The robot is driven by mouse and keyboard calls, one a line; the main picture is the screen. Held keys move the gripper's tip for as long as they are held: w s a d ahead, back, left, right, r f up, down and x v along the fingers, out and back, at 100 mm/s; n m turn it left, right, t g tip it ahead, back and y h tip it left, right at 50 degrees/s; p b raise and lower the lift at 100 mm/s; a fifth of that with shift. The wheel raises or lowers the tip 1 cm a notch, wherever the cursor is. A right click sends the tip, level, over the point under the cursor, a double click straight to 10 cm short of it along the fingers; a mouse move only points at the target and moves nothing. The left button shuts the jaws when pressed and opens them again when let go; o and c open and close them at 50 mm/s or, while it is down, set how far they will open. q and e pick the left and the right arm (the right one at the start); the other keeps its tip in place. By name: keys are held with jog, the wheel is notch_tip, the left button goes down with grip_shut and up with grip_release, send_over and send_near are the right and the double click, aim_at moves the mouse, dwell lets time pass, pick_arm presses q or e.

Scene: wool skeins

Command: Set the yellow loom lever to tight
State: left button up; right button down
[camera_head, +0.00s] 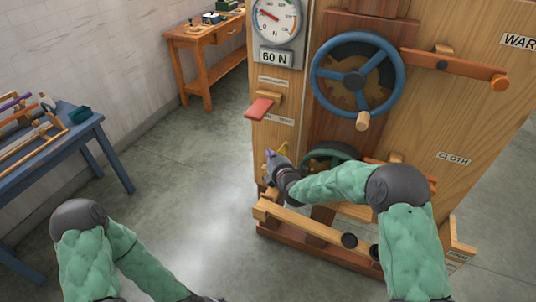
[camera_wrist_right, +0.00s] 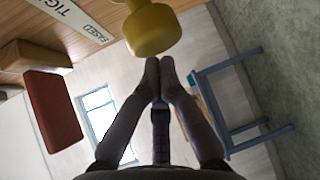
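The yellow lever (camera_head: 269,154) sticks out from the left edge of the wooden loom, below the red lever. Its rounded yellow knob (camera_wrist_right: 152,30) shows large at the top of the right wrist view. My right gripper (camera_head: 278,160) is beside the yellow lever in the head view. In the wrist view its two fingers (camera_wrist_right: 159,66) are together with nothing between them, just below the knob; I cannot tell whether they touch it. A plate reading "TIG…" (camera_wrist_right: 62,10) and "EASED" is partly cut off. My left arm is at the lower left, its gripper cut off.
A red lever (camera_head: 259,109) juts from the loom above; it shows in the wrist view too (camera_wrist_right: 52,110). A gauge (camera_head: 277,20) sits over a "60 N" plate (camera_head: 275,57). A blue handwheel (camera_head: 318,75) is at the right. A blue table (camera_head: 75,130) stands left; the floor between is clear.

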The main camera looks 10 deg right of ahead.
pick_arm(q)
jog(key=shift+f, duration=0.35)
pick_arm(e)
jog(key=shift+s+d+f, duration=0.4)
jog(key=shift+s+d, duration=0.25)
jog(key=shift+d, duration=0.2)
pick_arm(q)
jog(key=shift+s, duration=0.1)
pick_arm(e)
jog(key=shift+d+f, duration=0.1)
jog(key=shift+d, duration=0.05)
